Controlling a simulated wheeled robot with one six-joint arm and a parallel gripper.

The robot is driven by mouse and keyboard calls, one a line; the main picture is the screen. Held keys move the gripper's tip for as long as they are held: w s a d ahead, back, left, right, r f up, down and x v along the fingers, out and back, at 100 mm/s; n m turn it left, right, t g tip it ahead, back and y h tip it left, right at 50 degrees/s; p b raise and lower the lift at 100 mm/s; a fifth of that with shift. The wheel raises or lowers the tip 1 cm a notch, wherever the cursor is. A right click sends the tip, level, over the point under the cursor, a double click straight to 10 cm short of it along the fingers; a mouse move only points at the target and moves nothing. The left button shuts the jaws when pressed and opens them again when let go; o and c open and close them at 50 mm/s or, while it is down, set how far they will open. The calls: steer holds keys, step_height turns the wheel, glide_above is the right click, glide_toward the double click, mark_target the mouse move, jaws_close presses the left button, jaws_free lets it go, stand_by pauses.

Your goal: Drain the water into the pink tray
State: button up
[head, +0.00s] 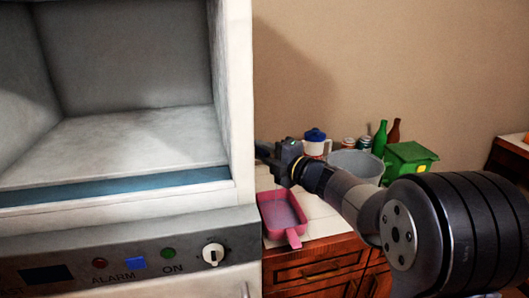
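The pink tray (267,213) sits on the tiled counter just right of the white appliance, with its handle pointing toward me. Its inside looks a darker pinkish purple; I cannot tell whether any water is in it. My gripper (265,155) is above and behind the tray in the picture, close to the appliance's right edge. Its fingers are small and dark, and I cannot tell whether they are open or hold something. No water can be made out. A grey round container (352,163) stands on the counter behind my arm, which hides part of it.
The white appliance (242,110) with an open, empty compartment fills the left side. A white jug with a blue lid (316,143), a green box (408,158), a green bottle (380,138) and a brown bottle (394,133) crowd the counter's back. Wooden drawers (318,262) are below.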

steer(key=shift+o, duration=0.6)
steer(key=shift+s+d, duration=0.2)
steer(key=shift+d, duration=0.1)
steer(key=b+v, duration=0.1)
steer(key=v, duration=0.9)
steer(key=shift+b, duration=0.4)
